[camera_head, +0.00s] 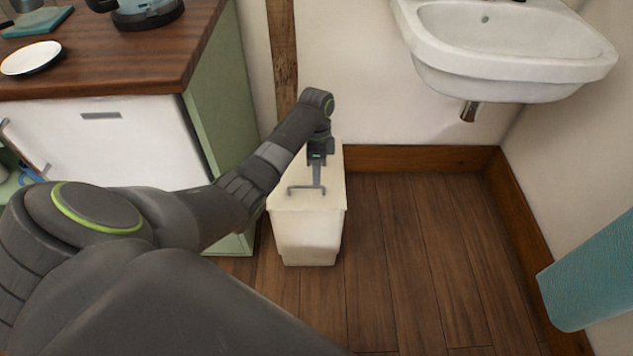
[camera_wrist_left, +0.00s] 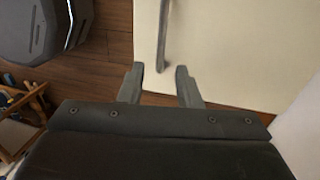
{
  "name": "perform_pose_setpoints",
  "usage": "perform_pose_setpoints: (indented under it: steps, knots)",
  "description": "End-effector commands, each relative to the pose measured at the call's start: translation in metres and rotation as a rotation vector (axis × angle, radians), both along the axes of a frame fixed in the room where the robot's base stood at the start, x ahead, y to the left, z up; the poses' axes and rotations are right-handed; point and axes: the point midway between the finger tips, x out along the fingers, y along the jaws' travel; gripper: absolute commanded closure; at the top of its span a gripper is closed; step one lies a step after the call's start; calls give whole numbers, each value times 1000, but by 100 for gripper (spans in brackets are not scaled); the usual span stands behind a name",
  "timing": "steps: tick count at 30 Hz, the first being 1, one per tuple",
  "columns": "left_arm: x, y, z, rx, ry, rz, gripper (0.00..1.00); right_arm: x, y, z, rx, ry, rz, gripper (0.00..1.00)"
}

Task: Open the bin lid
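The cream bin (camera_head: 308,235) stands on the floor beside the green cabinet end, its lid (camera_head: 333,180) lying flat and closed on top. A thin grey bar handle (camera_head: 292,189) sits near the lid's front edge. My left gripper (camera_head: 317,186) is over the lid at the handle, pointing down. In the left wrist view, its two fingers (camera_wrist_left: 159,76) are apart, with the end of the handle bar (camera_wrist_left: 163,35) showing just beyond and between the tips. The cream lid (camera_wrist_left: 240,40) fills the upper right there. I cannot tell whether the fingers touch the bar. My right gripper is not in view.
A cabinet with a wooden countertop (camera_head: 120,60) stands left of the bin, holding a white plate (camera_head: 30,58). A white sink (camera_head: 510,45) hangs on the wall at right. A teal cloth (camera_head: 595,275) is at the right edge. The wooden floor (camera_head: 420,250) right of the bin is clear.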

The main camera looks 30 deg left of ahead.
Motion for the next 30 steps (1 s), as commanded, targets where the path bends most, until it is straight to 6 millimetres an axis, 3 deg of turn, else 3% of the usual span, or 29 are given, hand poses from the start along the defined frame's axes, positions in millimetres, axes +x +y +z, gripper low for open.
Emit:
perform_pose_setpoints:
  steps: [6, 17, 24, 30]
  knots:
    - [-4, -3, -27, -2, 0, -1, 69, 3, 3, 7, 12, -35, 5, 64]
    - [-5, -4, -30, 0, 0, -1, 69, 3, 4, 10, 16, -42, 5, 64]
    - [-5, -3, -30, 0, 0, -1, 99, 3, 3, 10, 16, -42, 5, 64]
    - [-5, -3, -30, 0, 0, -1, 100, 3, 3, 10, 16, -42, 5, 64]
